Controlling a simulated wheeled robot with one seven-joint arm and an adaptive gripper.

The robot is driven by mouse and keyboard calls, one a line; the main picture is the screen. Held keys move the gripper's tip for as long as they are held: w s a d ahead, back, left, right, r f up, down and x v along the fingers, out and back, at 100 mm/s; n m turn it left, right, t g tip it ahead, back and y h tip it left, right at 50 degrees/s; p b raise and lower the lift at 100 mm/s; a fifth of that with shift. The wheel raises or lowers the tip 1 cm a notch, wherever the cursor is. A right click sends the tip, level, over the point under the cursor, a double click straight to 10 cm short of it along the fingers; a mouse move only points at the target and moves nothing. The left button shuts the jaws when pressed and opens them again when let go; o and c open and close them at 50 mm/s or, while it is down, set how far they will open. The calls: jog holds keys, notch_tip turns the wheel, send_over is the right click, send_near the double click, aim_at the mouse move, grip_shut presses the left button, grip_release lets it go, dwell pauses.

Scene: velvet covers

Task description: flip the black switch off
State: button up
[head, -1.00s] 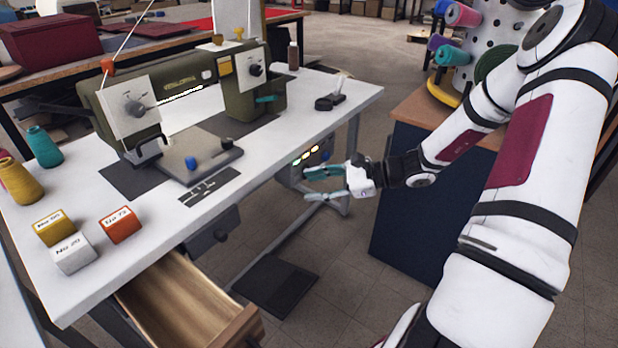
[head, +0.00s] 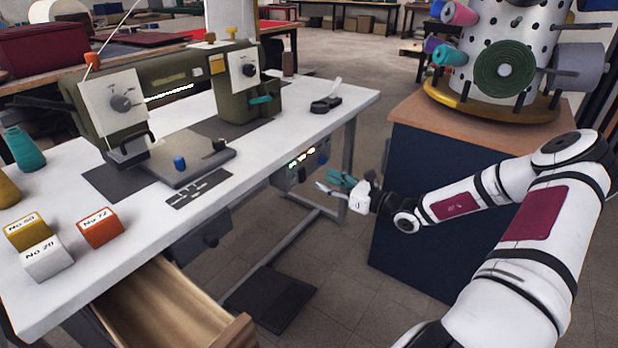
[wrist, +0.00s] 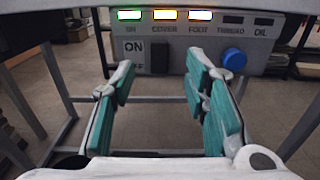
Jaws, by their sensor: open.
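The black switch (wrist: 159,58) is on the grey control box (wrist: 200,62), beside a white plate (wrist: 133,56) reading ON above and OFF below. I cannot tell which way its rocker is tilted. Above it, the lights over ON, COVER and FOOT are lit; THREAD and OIL are dark. In the head view the box (head: 283,177) hangs under the sewing table, and the switch is too small to make out. My gripper (head: 327,181) is open and empty in front of the box. In the wrist view the switch shows between its teal-padded fingers, beyond the tips.
A blue knob (wrist: 234,60) is right of the switch on the same box. The white tabletop (head: 270,140) overhangs the box. An open wooden drawer (head: 165,305) and a dark pedal (head: 272,298) are lower left. A dark blue cabinet (head: 420,210) stands right of my gripper.

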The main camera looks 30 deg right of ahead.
aim_at(303, 172)
jog(key=b+x, duration=0.1)
jog(key=x, duration=0.6)
jog(key=shift+b, duration=0.3)
jog(key=shift+c, duration=0.6)
grip_shut()
